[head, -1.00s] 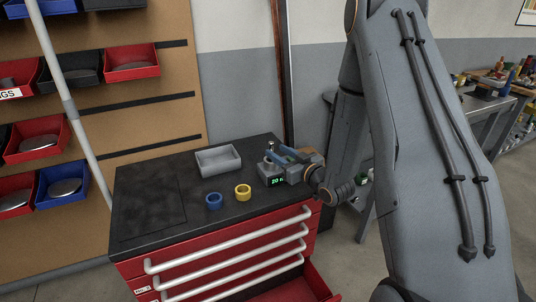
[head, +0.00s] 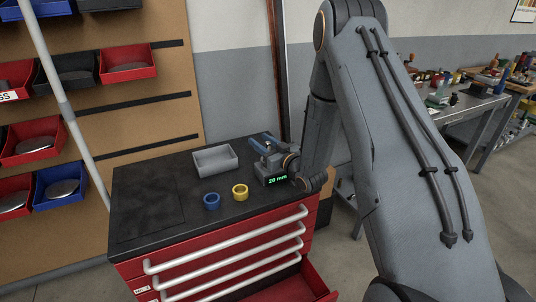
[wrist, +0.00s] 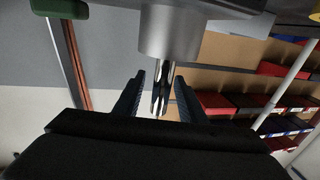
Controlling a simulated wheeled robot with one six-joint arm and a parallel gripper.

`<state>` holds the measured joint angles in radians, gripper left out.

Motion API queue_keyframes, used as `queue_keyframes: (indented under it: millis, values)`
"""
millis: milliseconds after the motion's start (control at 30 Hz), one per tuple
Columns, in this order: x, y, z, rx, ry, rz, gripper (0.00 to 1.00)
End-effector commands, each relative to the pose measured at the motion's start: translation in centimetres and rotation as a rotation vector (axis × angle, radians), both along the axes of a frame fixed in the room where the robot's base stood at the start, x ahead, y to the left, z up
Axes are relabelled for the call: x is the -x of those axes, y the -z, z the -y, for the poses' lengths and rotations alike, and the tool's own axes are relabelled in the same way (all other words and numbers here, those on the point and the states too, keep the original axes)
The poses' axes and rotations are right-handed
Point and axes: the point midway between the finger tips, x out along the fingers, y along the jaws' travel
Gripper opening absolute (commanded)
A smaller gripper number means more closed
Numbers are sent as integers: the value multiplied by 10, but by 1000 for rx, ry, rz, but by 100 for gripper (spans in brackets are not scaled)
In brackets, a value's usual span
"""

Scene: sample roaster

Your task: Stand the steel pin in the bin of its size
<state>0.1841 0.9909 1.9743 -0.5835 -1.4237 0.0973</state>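The steel pin (wrist: 161,92) shows in the wrist view as a shiny, streaked shaft between my fingers, joined to a wider grey cylinder (wrist: 170,38). Whether that cylinder is part of the pin or a holder, I cannot tell. My gripper (wrist: 160,86) has a finger on each side of the shaft, with narrow gaps visible. In the head view my gripper (head: 262,142) is over the gauge (head: 271,181), whose green display reads 20 mm; it hides the pin there. Red bins (head: 128,66) and blue bins (head: 60,189) hang on the wall board, several holding grey discs.
A grey tray (head: 215,160), a blue ring (head: 211,201) and a yellow ring (head: 240,192) are on the black cabinet top (head: 150,205). The top's left side is clear. A red drawer (head: 300,287) stands open below. A pale pole (head: 66,105) crosses before the bins.

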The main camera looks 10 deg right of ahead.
Motion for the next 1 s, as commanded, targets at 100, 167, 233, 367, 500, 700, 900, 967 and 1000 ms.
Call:
queue_keyframes:
  millis: [100, 167, 233, 367, 500, 700, 900, 967, 1000]
  values:
    - [0, 0, 0, 0, 0, 0, 37]
    - [0, 0, 0, 0, 0, 0, 29]
    - [0, 0, 0, 0, 0, 0, 17]
    - [0, 0, 0, 0, 0, 0, 0]
    - [0, 0, 1, 1, 0, 1, 0]
    - [0, -2, 1, 1, 0, 1, 0]
    - [0, -14, 1, 1, 0, 3, 0]
    - [0, -20, 1, 1, 0, 2, 0]
    - [0, -25, 1, 2, 0, 3, 0]
